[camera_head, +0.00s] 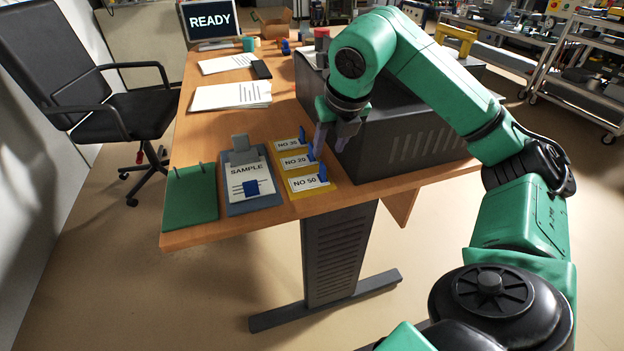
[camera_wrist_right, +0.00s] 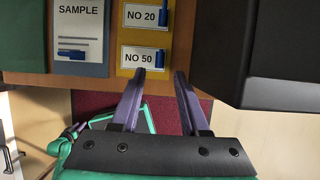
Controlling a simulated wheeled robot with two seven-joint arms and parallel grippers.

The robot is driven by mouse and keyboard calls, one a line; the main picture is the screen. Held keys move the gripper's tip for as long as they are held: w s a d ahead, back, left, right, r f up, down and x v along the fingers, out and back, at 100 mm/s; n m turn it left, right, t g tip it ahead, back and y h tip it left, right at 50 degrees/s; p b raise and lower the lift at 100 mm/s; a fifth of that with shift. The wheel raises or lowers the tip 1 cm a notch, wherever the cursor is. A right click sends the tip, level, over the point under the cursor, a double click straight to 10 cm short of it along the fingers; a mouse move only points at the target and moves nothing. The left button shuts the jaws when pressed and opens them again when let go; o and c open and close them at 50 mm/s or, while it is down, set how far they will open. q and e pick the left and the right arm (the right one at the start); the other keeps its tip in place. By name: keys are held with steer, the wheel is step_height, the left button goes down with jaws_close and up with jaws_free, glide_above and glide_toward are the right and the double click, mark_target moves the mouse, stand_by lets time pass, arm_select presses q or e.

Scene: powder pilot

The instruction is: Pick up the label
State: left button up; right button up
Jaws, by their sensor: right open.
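Three white labels with blue tabs lie in a column on a yellow holder (camera_head: 333,188) near the desk's front edge. They are the NO 35 label (camera_head: 287,145), the NO 20 label (camera_head: 296,161) and the NO 50 label (camera_head: 305,183). In the right wrist view, the NO 20 label (camera_wrist_right: 139,15) and the NO 50 label (camera_wrist_right: 138,58) show. My right gripper (camera_head: 329,148) is open and empty, above the holder's right side beside the dark box. In its wrist view, the fingertips (camera_wrist_right: 160,74) are just below and right of the NO 50 label.
A dark vented box (camera_head: 405,140) stands close on the right of the holder. A clipboard with a SAMPLE sheet (camera_head: 238,172) and a green board (camera_head: 190,202) lie to the left. Papers (camera_head: 230,95), a black phone-like object (camera_head: 261,70) and a READY monitor (camera_head: 210,20) are farther back.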

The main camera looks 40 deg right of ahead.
mark_target(323, 165)
steer(key=x, duration=0.4)
steer(key=shift+w, duration=0.15)
steer(key=b+x, duration=0.1)
steer(key=x, duration=0.4)
steer(key=shift+d, duration=0.1)
arm_select(q)
steer(key=w+r, duration=0.2)
steer(key=w, duration=0.1)
steer(key=shift+d+r, duration=0.2)
steer(key=shift+d, duration=0.15)
arm_select(e)
steer(key=shift+s, duration=0.25)
jaws_close()
